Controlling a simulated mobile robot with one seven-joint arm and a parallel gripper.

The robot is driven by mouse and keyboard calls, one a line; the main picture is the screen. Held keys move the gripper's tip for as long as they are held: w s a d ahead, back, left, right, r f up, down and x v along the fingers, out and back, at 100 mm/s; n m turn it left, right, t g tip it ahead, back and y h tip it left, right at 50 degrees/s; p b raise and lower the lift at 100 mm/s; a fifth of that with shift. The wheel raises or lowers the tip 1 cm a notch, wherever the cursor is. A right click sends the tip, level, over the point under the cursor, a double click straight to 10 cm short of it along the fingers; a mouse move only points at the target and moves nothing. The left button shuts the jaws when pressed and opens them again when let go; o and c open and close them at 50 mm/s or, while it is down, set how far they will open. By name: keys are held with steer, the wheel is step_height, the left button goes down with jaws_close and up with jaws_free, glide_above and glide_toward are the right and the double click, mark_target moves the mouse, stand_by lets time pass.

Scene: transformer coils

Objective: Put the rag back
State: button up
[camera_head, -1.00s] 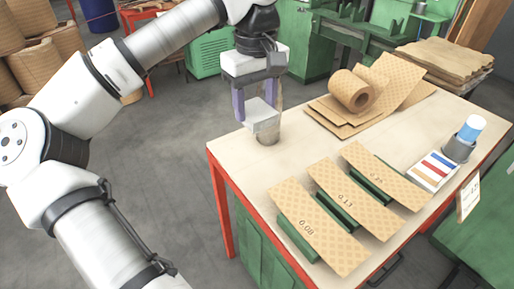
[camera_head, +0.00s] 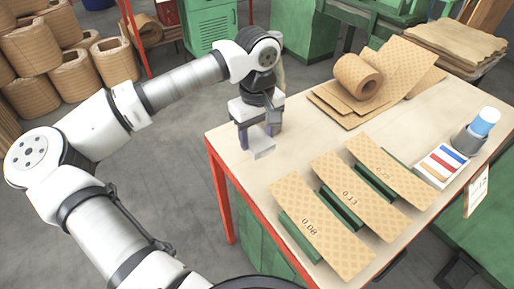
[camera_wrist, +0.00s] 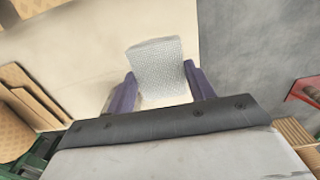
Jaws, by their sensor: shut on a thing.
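The rag is a pale grey-white woven cloth (camera_wrist: 158,68). In the wrist view it lies between the two purple fingers of my gripper (camera_wrist: 160,88), which is shut on it. In the head view my gripper (camera_head: 258,142) points down over the near left corner of the worktable (camera_head: 240,165), and the pale rag (camera_head: 263,149) shows below it. I cannot tell whether the rag touches the tabletop. A glass-like vessel behind my gripper is mostly hidden by my arm.
Three patterned strips (camera_head: 325,225) lie on green supports in front. A patterned roll and sheets (camera_head: 357,80) lie at the back. The middle of the tabletop is bare.

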mark_target(257, 150)
steer(key=shift+f, duration=2.75)
steer(key=shift+f, duration=0.15)
steer(key=o, duration=0.9)
steer(key=shift+o, duration=0.2)
step_height(257, 150, up, 12)
steer(key=shift+r, duration=0.2)
